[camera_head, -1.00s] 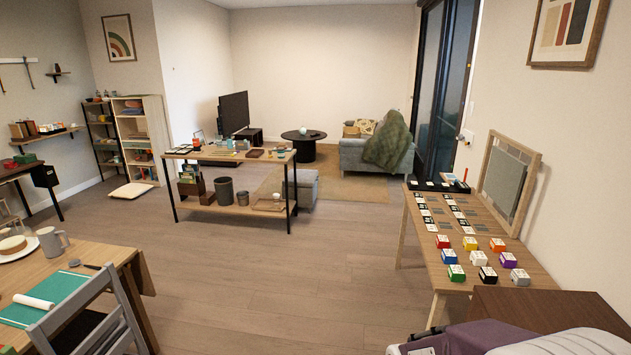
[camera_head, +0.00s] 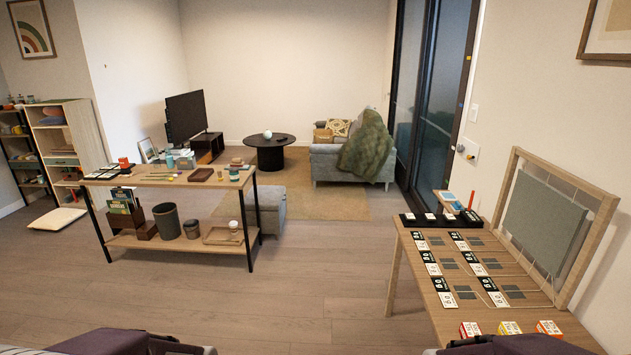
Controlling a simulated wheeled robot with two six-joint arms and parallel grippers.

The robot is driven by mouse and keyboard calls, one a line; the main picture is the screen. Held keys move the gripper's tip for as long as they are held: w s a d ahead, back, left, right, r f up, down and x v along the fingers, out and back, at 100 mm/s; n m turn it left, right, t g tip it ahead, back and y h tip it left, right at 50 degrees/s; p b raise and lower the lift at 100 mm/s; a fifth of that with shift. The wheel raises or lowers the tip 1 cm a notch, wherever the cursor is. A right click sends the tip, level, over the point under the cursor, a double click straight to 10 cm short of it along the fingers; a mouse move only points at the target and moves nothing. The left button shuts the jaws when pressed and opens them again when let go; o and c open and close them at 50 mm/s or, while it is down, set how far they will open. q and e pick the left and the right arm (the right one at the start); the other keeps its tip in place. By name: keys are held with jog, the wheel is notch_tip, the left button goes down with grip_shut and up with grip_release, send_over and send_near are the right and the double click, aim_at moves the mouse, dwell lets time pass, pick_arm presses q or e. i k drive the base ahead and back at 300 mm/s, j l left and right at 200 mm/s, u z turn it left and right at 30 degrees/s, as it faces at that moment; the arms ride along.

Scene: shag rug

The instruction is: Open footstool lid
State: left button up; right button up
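A grey upholstered footstool (camera_head: 271,212) stands on the floor in the middle distance, just behind the right end of a console table. The table's end and leg hide part of its left side. Its top looks flat and level, so the lid appears to be down; the lid's seam is too small to make out. Neither of my grippers can be made out; only purple and grey shapes, possibly parts of my arms, show along the bottom edge, well short of the footstool.
The console table (camera_head: 170,178) carries small items and bins. A wooden table (camera_head: 415,310) with cards and boxes stands at right. Open wood floor (camera_head: 318,270) runs between them to the rug (camera_head: 335,203). A grey sofa (camera_head: 326,167) and round black table (camera_head: 268,155) stand beyond.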

aim_at(270, 197)
jog(key=i, duration=3.6)
jog(key=i+l+u, duration=0.15)
jog(key=i+u, duration=0.25)
jog(key=i, duration=0.3)
jog(key=i+l+u, duration=0.45)
jog(key=i, duration=0.25)
jog(key=i+l+u, duration=0.4)
jog(key=i+l, duration=0.15)
jog(key=i+l+u, duration=0.4)
jog(key=i+l, duration=0.15)
jog(key=l, duration=0.2)
